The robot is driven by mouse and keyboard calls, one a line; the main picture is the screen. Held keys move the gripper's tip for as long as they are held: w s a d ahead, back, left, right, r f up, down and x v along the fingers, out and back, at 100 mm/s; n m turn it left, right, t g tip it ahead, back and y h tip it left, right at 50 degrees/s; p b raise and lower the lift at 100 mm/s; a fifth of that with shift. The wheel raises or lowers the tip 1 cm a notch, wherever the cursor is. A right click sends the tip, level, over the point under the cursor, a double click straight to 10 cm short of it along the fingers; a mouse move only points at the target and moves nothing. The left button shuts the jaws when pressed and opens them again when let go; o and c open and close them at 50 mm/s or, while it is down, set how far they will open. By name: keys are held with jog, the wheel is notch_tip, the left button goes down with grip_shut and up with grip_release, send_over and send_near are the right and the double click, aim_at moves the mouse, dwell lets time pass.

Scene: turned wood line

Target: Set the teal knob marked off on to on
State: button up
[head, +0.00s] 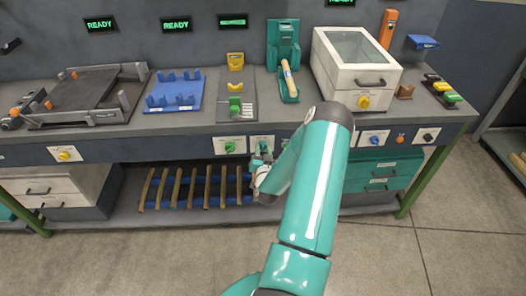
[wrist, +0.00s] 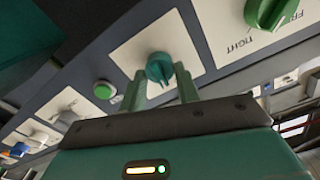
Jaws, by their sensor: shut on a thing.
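The teal knob (wrist: 160,68) sits on a white plate on the bench's front panel. In the wrist view it is between the two fingers of my gripper (wrist: 161,85), which is shut on it. In the head view my gripper (head: 262,160) is at the white plate (head: 262,140) below the bench top, and the arm partly covers that area. The marks by this knob are hidden or too small to read, so I cannot tell its setting.
A green knob (head: 230,147) is on the plate to the left in the head view. The wrist view shows a larger green knob (wrist: 268,12) at upper right and a round green button (wrist: 104,90). Wooden spindles (head: 195,188) lie on the lower shelf.

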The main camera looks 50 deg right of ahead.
jog(key=shift+m, duration=1.6)
jog(key=shift+s, duration=0.1)
jog(key=o, duration=1)
jog(key=v, duration=1.3)
jog(key=shift+s+a, duration=0.3)
